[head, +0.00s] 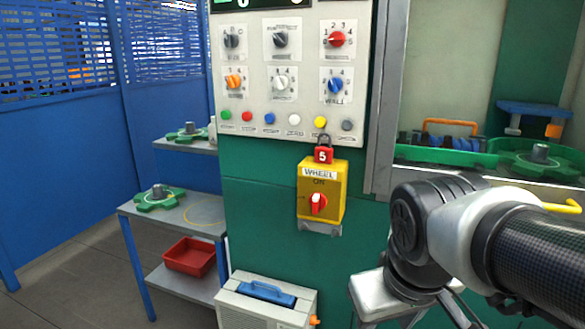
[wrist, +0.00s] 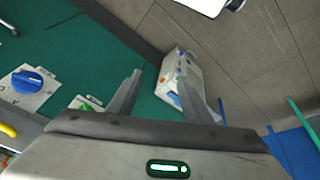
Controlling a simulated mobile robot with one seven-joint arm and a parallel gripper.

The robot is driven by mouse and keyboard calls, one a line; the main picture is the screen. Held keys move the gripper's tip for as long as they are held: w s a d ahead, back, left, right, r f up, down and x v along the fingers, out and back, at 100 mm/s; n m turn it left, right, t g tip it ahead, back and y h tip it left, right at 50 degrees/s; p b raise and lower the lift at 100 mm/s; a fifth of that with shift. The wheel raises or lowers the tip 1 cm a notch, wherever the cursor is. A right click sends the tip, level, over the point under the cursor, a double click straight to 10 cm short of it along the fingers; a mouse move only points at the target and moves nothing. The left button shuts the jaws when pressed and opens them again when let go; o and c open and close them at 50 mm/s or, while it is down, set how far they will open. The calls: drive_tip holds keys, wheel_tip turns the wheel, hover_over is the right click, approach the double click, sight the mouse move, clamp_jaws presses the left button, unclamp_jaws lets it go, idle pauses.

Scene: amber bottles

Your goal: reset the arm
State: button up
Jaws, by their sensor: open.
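My arm (head: 470,235) reaches in from the lower right of the head view, in front of the green machine. My gripper does not show in the head view. In the wrist view my gripper (wrist: 160,77) has its two fingers spread apart with nothing held between them. Beyond the fingers are the machine's green face (wrist: 85,45) and a pale box (wrist: 181,75) with blue parts.
The machine has a control panel (head: 262,82) with knobs and buttons. Below hangs a yellow switch box (head: 333,185) marked WHEEL, with a red tag (head: 323,155) numbered 5. A blue-legged table (head: 205,214) and a red tray (head: 190,257) stand left. The left floor is open.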

wheel_tip(320, 180, up, 27)
drive_tip(key=s+m+t+p, duration=0.1)
drive_tip(key=s+m+p, duration=0.1)
drive_tip(key=p, duration=2.2)
drive_tip(key=shift+d+f+t+p, duration=0.15)
drive_tip(key=shift+f+t+p, duration=0.05)
drive_tip(key=shift+t+p, duration=0.1)
